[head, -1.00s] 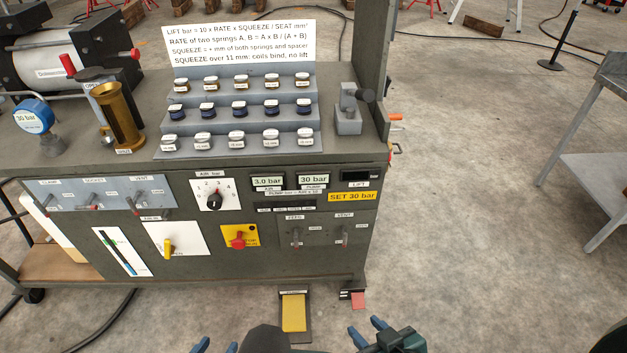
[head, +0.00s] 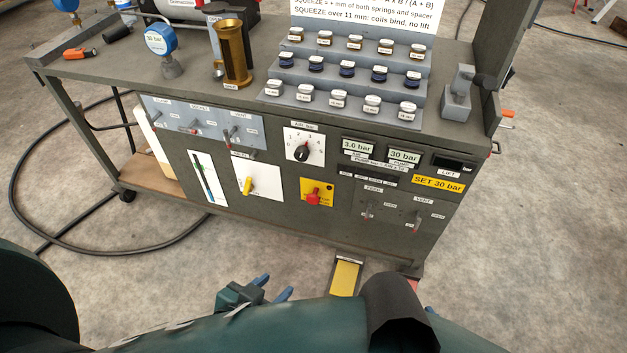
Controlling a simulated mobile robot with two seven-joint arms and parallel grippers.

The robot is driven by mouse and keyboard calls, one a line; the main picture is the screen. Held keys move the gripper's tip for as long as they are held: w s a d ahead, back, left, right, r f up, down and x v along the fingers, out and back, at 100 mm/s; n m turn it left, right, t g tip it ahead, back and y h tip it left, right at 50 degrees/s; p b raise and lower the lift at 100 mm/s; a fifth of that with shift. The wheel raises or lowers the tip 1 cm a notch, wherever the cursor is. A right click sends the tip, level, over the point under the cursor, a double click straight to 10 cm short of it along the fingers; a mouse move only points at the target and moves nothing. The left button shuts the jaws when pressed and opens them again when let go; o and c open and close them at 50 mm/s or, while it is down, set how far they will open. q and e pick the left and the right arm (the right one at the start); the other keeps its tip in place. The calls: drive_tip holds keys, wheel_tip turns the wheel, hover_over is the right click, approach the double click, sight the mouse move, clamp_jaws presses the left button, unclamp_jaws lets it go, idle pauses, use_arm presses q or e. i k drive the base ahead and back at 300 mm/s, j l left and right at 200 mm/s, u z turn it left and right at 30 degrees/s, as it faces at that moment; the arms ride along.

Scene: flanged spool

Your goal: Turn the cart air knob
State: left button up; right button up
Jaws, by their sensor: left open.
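The air knob (head: 301,152) is a black round knob on a white dial plate headed "AIR bar" on the cart's (head: 130,185) front panel. The display (head: 358,147) to its right reads 3.0 bar. My left gripper (head: 272,288) shows at the bottom middle, with its blue fingers apart and nothing between them. It is well below the knob in the picture and clear of the panel. Of my right gripper only a small blue piece (head: 431,311) shows behind my arm, so its jaws are hidden.
Switch levers stick out at upper left. A yellow pedal (head: 345,277) lies on the floor under the cart. Jars (head: 347,69) stand on the stepped rack above.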

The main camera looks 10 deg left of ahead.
sight(302, 153)
drive_tip(key=i+j+u, duration=0.3)
drive_tip(key=j+u, duration=0.15)
drive_tip(key=i+j+u, duration=0.45)
drive_tip(key=k+j, duration=0.05)
drive_tip(key=j, duration=0.05)
